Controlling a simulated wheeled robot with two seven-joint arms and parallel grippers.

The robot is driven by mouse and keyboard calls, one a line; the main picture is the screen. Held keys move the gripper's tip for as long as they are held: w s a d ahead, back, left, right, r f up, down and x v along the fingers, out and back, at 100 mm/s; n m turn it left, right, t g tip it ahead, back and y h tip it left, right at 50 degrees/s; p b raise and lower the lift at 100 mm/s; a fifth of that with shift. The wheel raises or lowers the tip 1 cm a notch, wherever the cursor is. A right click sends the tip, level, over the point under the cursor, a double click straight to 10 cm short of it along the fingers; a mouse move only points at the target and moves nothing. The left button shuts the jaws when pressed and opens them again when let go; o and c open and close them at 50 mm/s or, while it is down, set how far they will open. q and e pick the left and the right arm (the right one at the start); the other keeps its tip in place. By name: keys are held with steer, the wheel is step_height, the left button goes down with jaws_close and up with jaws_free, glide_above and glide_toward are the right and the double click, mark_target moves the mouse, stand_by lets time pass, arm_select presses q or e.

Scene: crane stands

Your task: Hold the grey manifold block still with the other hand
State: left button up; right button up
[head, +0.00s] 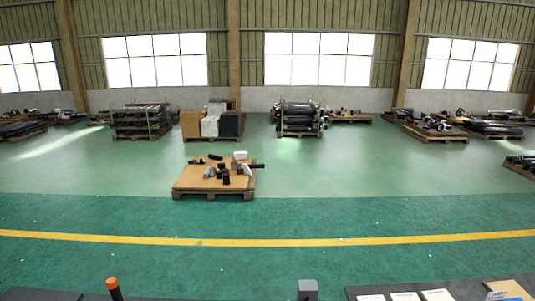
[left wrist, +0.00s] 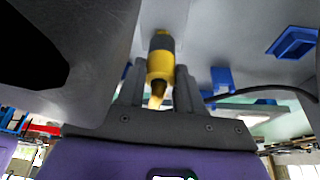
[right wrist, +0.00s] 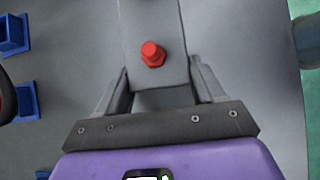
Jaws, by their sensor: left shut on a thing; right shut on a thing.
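The grey manifold block (right wrist: 153,20) is between the fingers of my right gripper (right wrist: 160,78) in the right wrist view. A red plug (right wrist: 152,54) stands out from its face. My right gripper is shut on the block. In the left wrist view, my left gripper (left wrist: 157,80) is shut on a yellow and black tool (left wrist: 161,58), which has a pale tip. A grey block (head: 308,289), probably the manifold block, shows at the bottom edge of the head view. Neither gripper can be made out in the head view.
Blue bins (right wrist: 13,34) line the left of the right wrist view; a blue tray (left wrist: 292,41) lies on the grey surface in the left wrist view. White cards (head: 405,296) and an orange-capped rod (head: 113,287) show low in the head view. Loaded pallets (head: 214,180) stand beyond on open green floor.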

arm_select(q)
steer(key=shift+f, duration=0.25)
steer(key=o, duration=1.2)
steer(key=shift+r, duration=0.1)
steer(key=shift+v, duration=2.45)
steer(key=v, duration=1.2)
arm_select(e)
steer(key=o, duration=1.3)
